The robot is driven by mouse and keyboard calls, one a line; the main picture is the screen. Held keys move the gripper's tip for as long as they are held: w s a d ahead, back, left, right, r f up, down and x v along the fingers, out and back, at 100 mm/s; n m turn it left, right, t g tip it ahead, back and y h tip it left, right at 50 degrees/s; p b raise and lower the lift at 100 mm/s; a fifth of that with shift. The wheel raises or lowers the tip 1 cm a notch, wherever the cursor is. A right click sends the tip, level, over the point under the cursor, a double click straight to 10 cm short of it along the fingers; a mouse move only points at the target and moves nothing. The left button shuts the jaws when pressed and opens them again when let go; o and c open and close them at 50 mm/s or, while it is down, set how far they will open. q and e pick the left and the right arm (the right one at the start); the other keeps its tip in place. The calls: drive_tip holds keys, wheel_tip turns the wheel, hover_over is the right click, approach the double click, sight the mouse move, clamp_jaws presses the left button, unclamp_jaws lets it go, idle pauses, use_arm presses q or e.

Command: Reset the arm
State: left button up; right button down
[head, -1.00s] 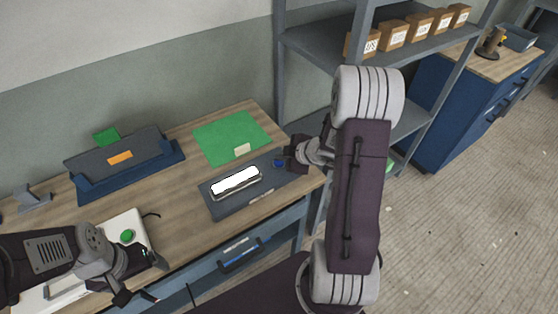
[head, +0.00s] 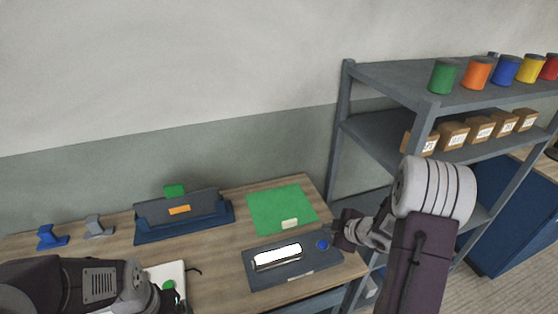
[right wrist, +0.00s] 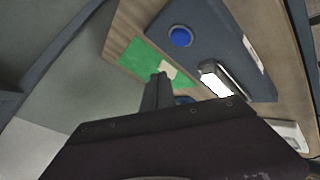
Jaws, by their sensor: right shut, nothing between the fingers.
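My right arm comes in on the right of the head view. Its gripper (head: 338,237) is shut and empty, at the right end of a dark grey panel, close to a round blue button (head: 323,244). I cannot tell whether it touches the panel. In the right wrist view the shut fingers (right wrist: 158,88) show with the green sheet behind them and the blue button (right wrist: 180,37) apart from them. My left gripper (head: 178,303) is at the lower left, partly cut off by the frame edge, near a white box with a green button (head: 168,286). Its jaws are unclear.
The dark panel (head: 290,278) carries a bright white bar (head: 277,257). A green sheet (head: 280,208) and a blue stand (head: 184,229) lie behind it on the wooden table (head: 222,270). A grey shelf (head: 400,78) with cans and boxes stands close to my right arm.

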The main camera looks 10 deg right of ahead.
drive_tip(key=w+a+r+n, duration=0.1)
drive_tip(key=w+a+r, duration=0.2)
drive_tip(key=a+r, duration=0.6)
drive_tip(key=s+a+f+m+g+h, duration=0.1)
drive_tip(key=s+f+m+g, duration=0.2)
drive_tip(key=s+m, duration=0.3)
drive_tip(key=s+a+f+m+g+h, duration=0.1)
drive_tip(key=s+f+m+g, duration=0.3)
drive_tip(key=s, duration=1)
drive_tip(key=m, duration=0.3)
drive_tip(key=shift+s+a+f+m+g, duration=0.2)
drive_tip(key=shift+m+g, duration=0.1)
drive_tip(key=shift+a, duration=0.1)
